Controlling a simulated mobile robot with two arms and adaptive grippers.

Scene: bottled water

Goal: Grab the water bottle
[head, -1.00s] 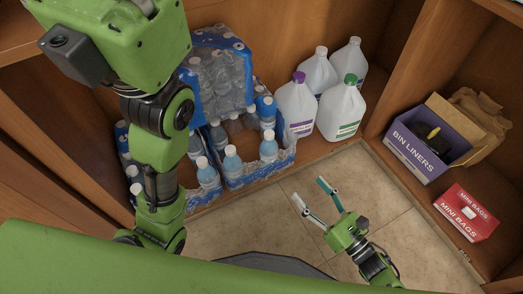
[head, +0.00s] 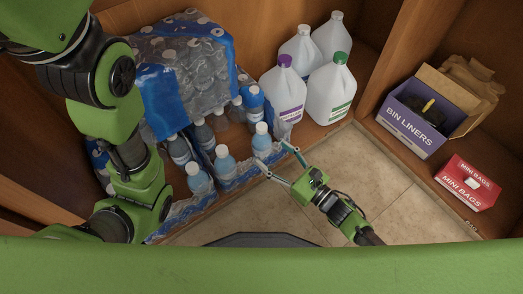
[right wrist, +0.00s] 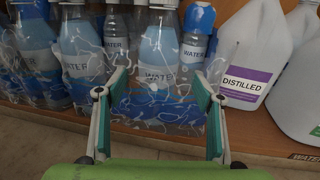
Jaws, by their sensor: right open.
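The front right bottle (head: 261,141) is nearest my right gripper (head: 272,153), which is open and empty just in front of the pack. In the right wrist view, one bottle labelled WATER (right wrist: 158,52) stands upright behind clear wrap, between and beyond the open fingers (right wrist: 159,80). More bottles, such as one at front left (head: 198,180), stand beside it. My left arm crosses the left side of the head view and hides part of the pack; its gripper does not show.
A full wrapped pack (head: 185,75) sits behind the loose bottles. White jugs with purple (head: 283,92) and green (head: 331,92) caps stand to the right. A bin liners box (head: 408,128) and a red mini bags box (head: 467,183) are on the right shelf. The tiled floor (head: 385,190) is clear.

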